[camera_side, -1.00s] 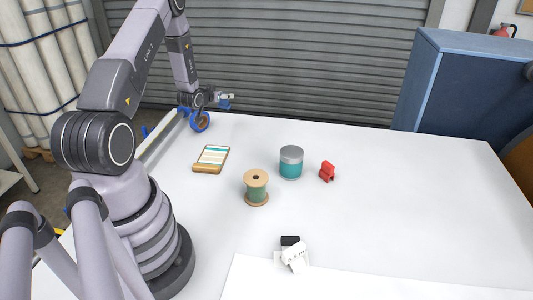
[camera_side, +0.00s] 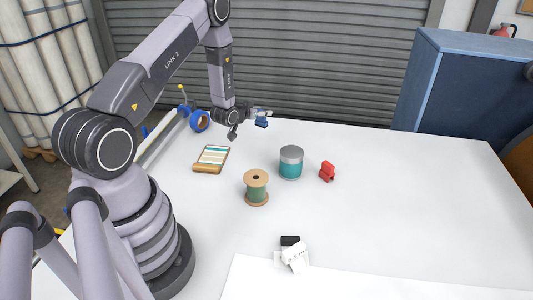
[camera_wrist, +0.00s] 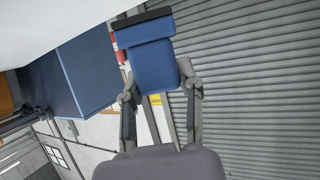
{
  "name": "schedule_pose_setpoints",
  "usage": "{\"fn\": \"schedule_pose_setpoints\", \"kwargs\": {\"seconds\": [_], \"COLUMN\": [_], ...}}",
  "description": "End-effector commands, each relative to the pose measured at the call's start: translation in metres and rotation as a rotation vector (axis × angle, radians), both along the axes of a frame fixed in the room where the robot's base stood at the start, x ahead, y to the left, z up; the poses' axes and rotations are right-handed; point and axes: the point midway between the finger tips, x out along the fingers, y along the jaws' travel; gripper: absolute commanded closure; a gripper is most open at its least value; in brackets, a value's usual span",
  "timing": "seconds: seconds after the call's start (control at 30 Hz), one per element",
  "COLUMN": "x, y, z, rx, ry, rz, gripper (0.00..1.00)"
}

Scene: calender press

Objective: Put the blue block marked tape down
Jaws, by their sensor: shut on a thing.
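My gripper (camera_side: 259,113) is shut on a blue block (camera_side: 262,124) and holds it above the far part of the white table. In the wrist view the blue block (camera_wrist: 153,62) sits between the two fingers of my gripper (camera_wrist: 157,88), with a dark strip along its far end. I cannot read any marking on it. The white table (camera_side: 400,190) lies below, and the block appears clear of its surface.
A blue ring (camera_side: 200,121) sits at the far left. The table's right side is clear.

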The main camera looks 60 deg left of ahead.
Motion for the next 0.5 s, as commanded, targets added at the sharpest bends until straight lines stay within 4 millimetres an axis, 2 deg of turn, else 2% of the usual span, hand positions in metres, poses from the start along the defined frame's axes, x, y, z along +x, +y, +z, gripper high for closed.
{"fn": "schedule_pose_setpoints", "kwargs": {"seconds": [0.03,0.1,0.5], "x": [0.0,0.0,0.0], "y": [-0.001,-0.001,0.0], "z": [-0.011,-0.022,-0.068], "rx": [-0.002,-0.002,0.0], "ry": [0.004,0.003,0.001], "rz": [-0.001,-0.001,0.0], "gripper": [1.0,1.0,1.0]}}
